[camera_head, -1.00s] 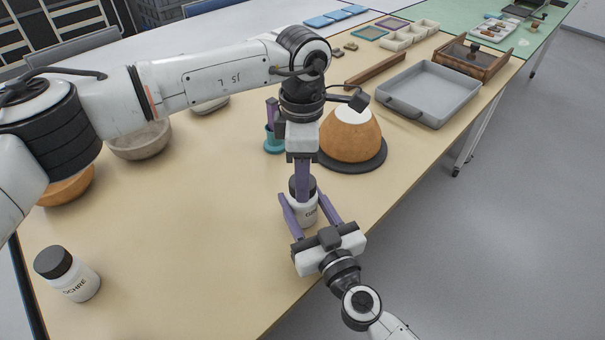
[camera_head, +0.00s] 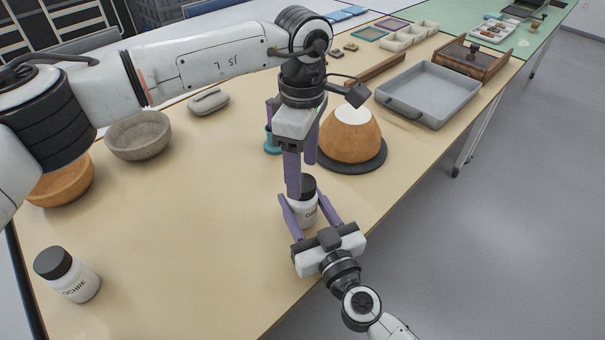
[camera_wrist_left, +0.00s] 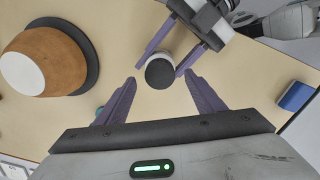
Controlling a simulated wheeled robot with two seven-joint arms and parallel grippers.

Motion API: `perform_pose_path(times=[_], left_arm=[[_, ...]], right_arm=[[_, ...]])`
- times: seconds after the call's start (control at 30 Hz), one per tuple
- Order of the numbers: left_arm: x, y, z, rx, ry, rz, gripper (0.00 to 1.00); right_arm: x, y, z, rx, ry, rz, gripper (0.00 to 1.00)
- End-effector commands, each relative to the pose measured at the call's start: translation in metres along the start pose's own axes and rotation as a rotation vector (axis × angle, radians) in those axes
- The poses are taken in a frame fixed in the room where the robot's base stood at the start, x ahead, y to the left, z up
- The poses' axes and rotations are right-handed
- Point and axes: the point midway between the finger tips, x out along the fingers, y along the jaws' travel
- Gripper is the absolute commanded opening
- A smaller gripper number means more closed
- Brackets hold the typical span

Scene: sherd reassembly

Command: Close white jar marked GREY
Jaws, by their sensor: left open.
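The white jar (camera_head: 304,211) with a dark lid (camera_head: 308,186) stands near the table's front edge; its label is only partly visible. The lid sits on top of the jar and shows as a dark disc in the left wrist view (camera_wrist_left: 160,73). My right gripper (camera_head: 309,207) is shut on the jar's body, one finger on each side. My left gripper (camera_head: 302,180) is open and points down over the lid. In the left wrist view its fingers (camera_wrist_left: 160,78) stand apart on either side of the lid, with gaps visible.
A white jar marked OCHRE (camera_head: 76,283) with a dark lid stands at the front left. An orange vessel (camera_head: 350,137) on a dark round base is close behind the grippers, beside a teal holder (camera_head: 272,142). A grey tray (camera_head: 428,92) lies farther right.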

Motion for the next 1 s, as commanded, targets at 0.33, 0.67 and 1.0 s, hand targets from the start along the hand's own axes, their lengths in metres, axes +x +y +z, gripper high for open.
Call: perform_pose_path(times=[0.33, 0.67, 1.0], left_arm=[[-0.073, 0.001, 0.000, 0.001, 0.000, 0.004, 0.62], [-0.094, 0.000, 0.000, 0.001, -0.001, 0.000, 0.62], [-0.094, 0.000, 0.000, 0.001, 0.000, 0.001, 0.62]], right_arm=[[0.000, 0.000, 0.000, 0.000, 0.000, 0.000, 0.00], [0.000, 0.000, 0.000, 0.000, 0.000, 0.000, 0.00], [0.000, 0.000, 0.000, 0.000, 0.000, 0.000, 0.69]])
